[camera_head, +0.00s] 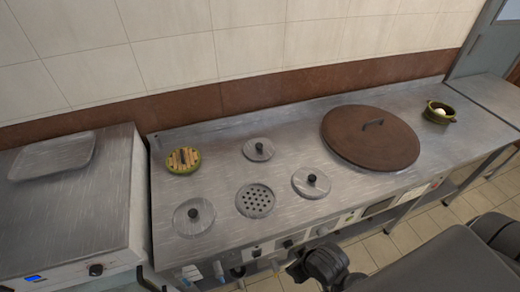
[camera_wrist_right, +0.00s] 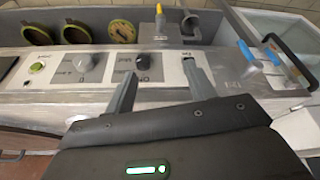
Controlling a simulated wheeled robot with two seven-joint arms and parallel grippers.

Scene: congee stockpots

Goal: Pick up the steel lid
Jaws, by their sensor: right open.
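Three small round steel lids with black knobs lie on the steel counter in the head view: one at the front left (camera_head: 193,222), one at the back (camera_head: 254,155), one on the right (camera_head: 311,190). I cannot tell which the task means. My right arm's dark end comes in at the bottom of the head view, below the counter's front edge; its fingertips are not clear there. In the right wrist view my right gripper (camera_wrist_right: 159,70) is open and empty, its fingers in front of the control panel (camera_wrist_right: 103,98). My left gripper is not in view.
A perforated round plate (camera_head: 255,201) lies between the lids. A large brown lid (camera_head: 365,145) with a handle covers the right middle. A yellow-green round item (camera_head: 183,160) and a green pot (camera_head: 438,112) stand on the counter.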

